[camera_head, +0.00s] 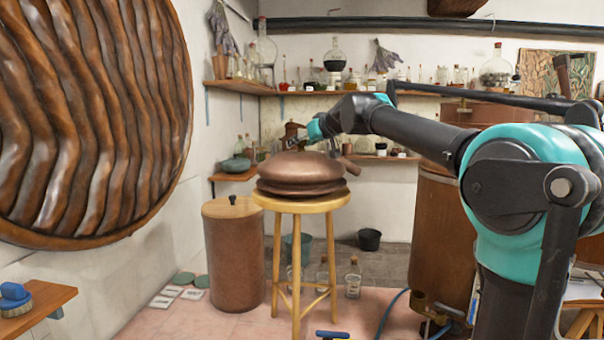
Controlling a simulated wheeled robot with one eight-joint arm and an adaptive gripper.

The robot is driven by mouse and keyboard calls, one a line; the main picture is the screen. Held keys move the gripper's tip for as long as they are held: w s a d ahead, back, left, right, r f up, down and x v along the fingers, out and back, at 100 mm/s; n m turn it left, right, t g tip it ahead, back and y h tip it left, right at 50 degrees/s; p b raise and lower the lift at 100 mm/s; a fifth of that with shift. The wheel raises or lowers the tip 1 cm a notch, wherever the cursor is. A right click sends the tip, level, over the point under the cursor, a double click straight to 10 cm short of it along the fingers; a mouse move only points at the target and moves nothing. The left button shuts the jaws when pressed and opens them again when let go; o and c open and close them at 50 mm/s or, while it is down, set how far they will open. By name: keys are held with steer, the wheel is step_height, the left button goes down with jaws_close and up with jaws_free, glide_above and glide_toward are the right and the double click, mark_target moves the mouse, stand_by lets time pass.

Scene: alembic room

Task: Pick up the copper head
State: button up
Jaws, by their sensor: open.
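The copper head (300,168) is a wide, rounded copper piece with a flared lower rim and a short spout at its right. It sits on a round wooden stool (301,203) in the middle of the view. My arm reaches in from the right, above and behind the head. My gripper (305,148) is small in the picture, just above the head's top. It is open, and nothing shows between its fingers. Whether a finger touches the copper cannot be made out.
A copper drum (233,253) with a wooden lid stands left of the stool. A large copper vessel (440,240) stands at the right behind my arm. Shelves of glassware (330,92) line the back wall. Glass bottles (352,278) stand on the floor beside the stool.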

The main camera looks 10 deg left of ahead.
steer(key=shift+c, duration=0.2)
jaws_close()
steer(key=shift+r, duration=0.1)
step_height(320, 180, up, 20)
stand_by(0.9)
steer(key=c, duration=0.6)
jaws_free()
steer(key=shift+c, duration=0.2)
jaws_close()
